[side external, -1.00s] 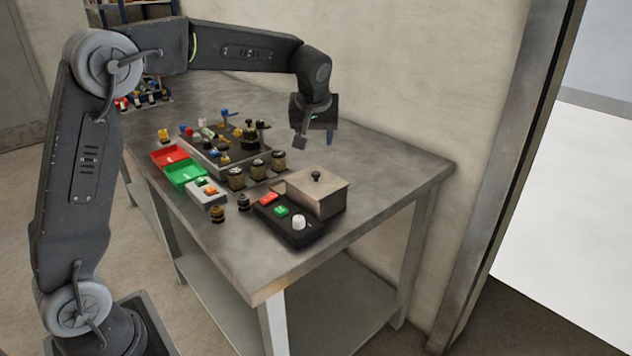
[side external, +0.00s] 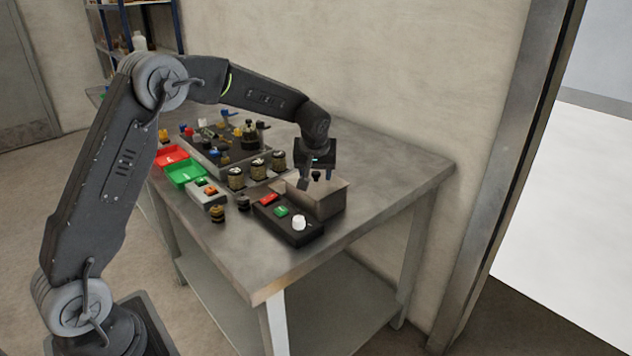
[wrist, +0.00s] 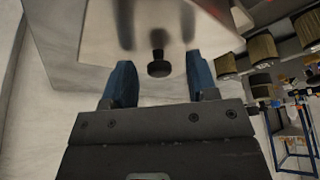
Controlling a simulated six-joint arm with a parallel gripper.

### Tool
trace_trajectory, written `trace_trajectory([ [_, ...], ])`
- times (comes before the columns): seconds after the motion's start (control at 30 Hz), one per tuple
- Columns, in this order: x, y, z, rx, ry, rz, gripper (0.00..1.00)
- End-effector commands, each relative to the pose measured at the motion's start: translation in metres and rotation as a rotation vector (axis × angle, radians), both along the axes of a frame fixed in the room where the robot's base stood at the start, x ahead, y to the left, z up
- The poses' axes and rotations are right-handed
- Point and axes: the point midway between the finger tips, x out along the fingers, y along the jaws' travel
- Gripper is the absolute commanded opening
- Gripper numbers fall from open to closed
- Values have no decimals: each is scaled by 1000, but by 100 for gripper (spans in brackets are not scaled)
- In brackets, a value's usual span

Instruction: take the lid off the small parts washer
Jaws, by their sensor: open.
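The small parts washer (side external: 322,205) is a tan-grey metal box on the right part of the bench. Its flat lid (side external: 335,184) is on it, with a small dark knob (side external: 316,175) on top. My gripper (side external: 316,183) is just above the lid, close over the knob, partly hiding the lid. In the wrist view the two blue fingers of my gripper (wrist: 159,82) are apart, with the knob (wrist: 159,66) between and slightly beyond them. The lid (wrist: 195,25) fills the upper middle there. I cannot tell whether either finger touches the knob.
A black control box (side external: 288,222) with red and green buttons and a white knob stands in front of the washer. Several jar-like parts (side external: 257,168), a green tray (side external: 185,173) and a red tray (side external: 171,156) are to the left. The bench's right end (side external: 400,180) is clear.

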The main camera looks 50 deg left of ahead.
Motion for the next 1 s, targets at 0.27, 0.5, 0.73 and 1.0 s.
trace_trajectory([
  [0.27, 1, 0, -1, 0, -1, 0, 48],
  [0.5, 0, 0, -1, 0, -1, 0, 25],
  [0.73, 0, 0, 0, 0, -1, 0, 3],
  [1.0, 1, 0, 0, 1, -2, 0, 0],
])
